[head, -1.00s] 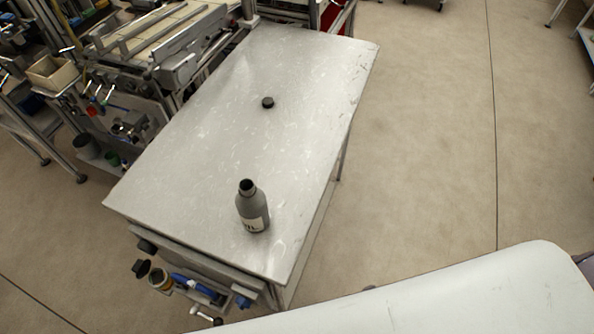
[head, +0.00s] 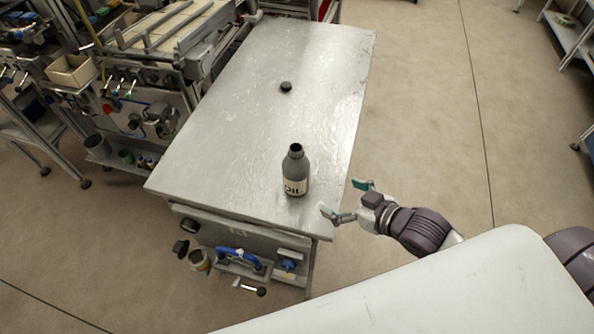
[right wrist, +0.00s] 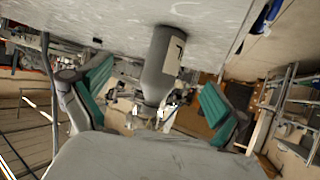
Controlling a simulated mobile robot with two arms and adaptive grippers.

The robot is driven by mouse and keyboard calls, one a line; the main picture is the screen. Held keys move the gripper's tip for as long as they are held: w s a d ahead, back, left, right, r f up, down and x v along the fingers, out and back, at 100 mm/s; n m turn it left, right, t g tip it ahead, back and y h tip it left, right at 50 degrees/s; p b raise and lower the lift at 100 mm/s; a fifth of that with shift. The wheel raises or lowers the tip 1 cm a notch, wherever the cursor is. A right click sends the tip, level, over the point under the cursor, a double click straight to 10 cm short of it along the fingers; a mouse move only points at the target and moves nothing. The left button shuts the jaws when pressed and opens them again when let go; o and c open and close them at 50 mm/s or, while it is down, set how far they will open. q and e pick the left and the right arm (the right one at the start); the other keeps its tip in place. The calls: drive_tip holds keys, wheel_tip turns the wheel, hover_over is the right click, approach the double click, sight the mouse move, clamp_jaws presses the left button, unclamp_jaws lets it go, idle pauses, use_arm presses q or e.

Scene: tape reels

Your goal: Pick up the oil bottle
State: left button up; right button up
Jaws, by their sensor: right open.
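The grey oil bottle (head: 296,171) stands upright and uncapped on the metal table (head: 225,150), near its front right corner, with a pale label reading "Oil". A small black cap (head: 286,86) lies farther back on the table. My right gripper (head: 343,199) is open and empty, just off the table's right edge, to the right of the bottle and apart from it. In the right wrist view, the bottle (right wrist: 161,65) appears upside down, beyond and between the open green-padded fingers (right wrist: 155,100). My left gripper is not in view.
A machine with rails (head: 165,25) stands against the table's left side. Tools with blue handles (head: 240,258) hang at the table's front end. The tabletop around the bottle is clear, and open floor (head: 430,110) lies to the right.

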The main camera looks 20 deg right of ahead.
sight(307, 176)
drive_tip(key=shift+n+t+y, duration=0.3)
drive_tip(key=shift+t+y, duration=0.1)
drive_tip(key=shift+y, duration=0.3)
drive_tip(key=w+a, duration=0.1)
drive_tip(key=w, duration=0.1)
drive_tip(key=w+a, duration=0.3)
drive_tip(key=w, duration=0.2)
drive_tip(key=shift+a+p, duration=0.15)
drive_tip(key=shift+p, duration=0.25)
drive_tip(key=shift+w+a+f, duration=0.25)
drive_tip(key=shift+w, duration=0.1)
drive_tip(key=p+x, duration=0.1)
drive_tip(key=x, duration=0.3)
drive_tip(key=shift+w+a+f, duration=0.1)
drive_tip(key=shift+w+a, duration=0.05)
drive_tip(key=shift+w+a+f, duration=0.15)
drive_tip(key=shift+w+f, duration=0.05)
drive_tip(key=shift+s, duration=0.1)
drive_tip(key=shift+c, duration=0.9)
drive_tip(key=c, duration=1.3)
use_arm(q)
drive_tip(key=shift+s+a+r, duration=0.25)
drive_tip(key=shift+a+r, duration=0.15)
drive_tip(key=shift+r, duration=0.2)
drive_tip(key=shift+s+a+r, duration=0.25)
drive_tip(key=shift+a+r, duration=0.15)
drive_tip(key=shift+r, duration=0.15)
use_arm(e)
drive_tip(key=shift+r, duration=0.15)
drive_tip(key=shift+c, duration=0.5)
